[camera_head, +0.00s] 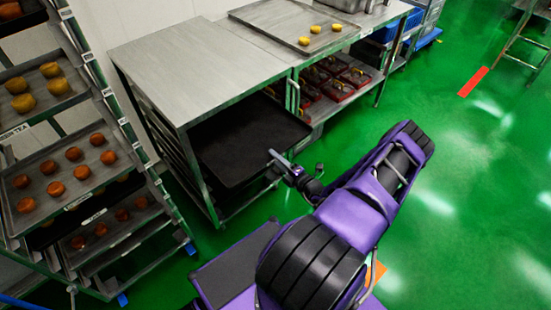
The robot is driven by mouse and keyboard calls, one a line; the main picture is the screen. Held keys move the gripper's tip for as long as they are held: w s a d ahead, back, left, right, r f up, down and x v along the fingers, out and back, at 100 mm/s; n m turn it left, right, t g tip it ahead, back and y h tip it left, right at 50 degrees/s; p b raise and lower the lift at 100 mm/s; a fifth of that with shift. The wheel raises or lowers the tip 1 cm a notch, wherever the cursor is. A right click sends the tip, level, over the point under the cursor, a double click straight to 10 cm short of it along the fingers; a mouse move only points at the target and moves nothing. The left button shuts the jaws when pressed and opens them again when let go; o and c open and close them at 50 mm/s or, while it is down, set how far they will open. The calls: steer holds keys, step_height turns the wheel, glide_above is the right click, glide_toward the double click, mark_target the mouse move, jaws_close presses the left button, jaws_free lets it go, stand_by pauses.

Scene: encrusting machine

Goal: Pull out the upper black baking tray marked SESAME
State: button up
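A black baking tray (245,148) sits in the upper part of the open steel rack under the worktop. It sticks out of the rack's front and looks level. No SESAME mark is readable on it from here. My gripper (275,156) is at the tray's outer right edge, close to or touching the rim. The fingers are small in the picture, and I cannot tell whether they are closed on the rim. Lower trays are mostly hidden beneath the black tray.
A rack (70,185) with trays of buns stands at the left. The steel worktop (195,65) covers the tray rack. At the back, a tray (283,22) with several yellow pieces lies on the counter, above red boxes (338,90).

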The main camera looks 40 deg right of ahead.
jaws_close()
steer(key=shift+s, duration=0.1)
stand_by(1.0)
